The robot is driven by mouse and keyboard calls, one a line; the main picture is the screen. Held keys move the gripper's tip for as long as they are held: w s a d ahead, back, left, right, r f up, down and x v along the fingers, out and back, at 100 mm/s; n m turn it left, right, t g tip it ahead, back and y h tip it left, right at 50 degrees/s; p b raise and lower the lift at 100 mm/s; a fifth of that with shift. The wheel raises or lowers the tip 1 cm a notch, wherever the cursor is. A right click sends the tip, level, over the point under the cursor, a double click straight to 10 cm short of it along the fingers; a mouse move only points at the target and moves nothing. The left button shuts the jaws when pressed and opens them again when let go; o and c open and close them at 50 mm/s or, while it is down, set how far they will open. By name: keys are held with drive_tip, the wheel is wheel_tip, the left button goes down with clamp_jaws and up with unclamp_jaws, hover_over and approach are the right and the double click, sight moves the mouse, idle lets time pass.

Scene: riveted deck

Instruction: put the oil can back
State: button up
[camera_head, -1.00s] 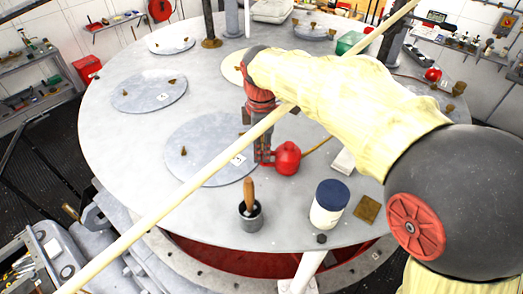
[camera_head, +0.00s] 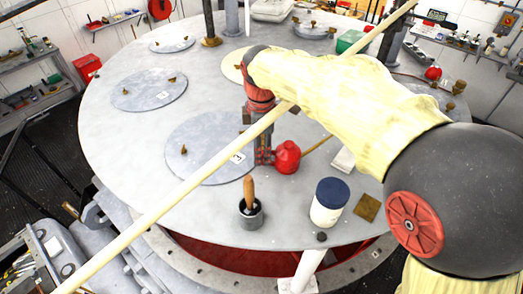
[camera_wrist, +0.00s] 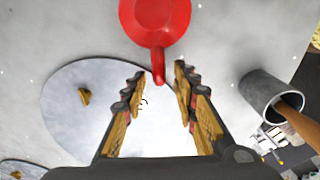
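The red oil can (camera_head: 287,157) stands on the round grey deck, with a thin yellowish spout reaching toward the upper right in the head view. It also shows in the wrist view (camera_wrist: 155,18), at the top edge and partly cut off. My gripper (camera_head: 263,156) is low over the deck, just left of the can. In the wrist view, my gripper (camera_wrist: 158,76) is open, with a clear gap between its fingers. A narrow red part of the can reaches into the gap near the fingertips. I cannot tell whether a finger touches it.
A grey cup with a wooden-handled tool (camera_head: 250,213) and a blue-lidded white jar (camera_head: 328,203) stand near the deck's front edge. A brown square pad (camera_head: 367,208) and a white block (camera_head: 343,160) lie right of the can. A long pale pole (camera_head: 190,196) crosses the view.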

wheel_tip(320, 180, up, 12)
drive_tip(key=b, duration=0.1)
drive_tip(key=shift+s, duration=0.15)
idle(0.3)
idle(0.4)
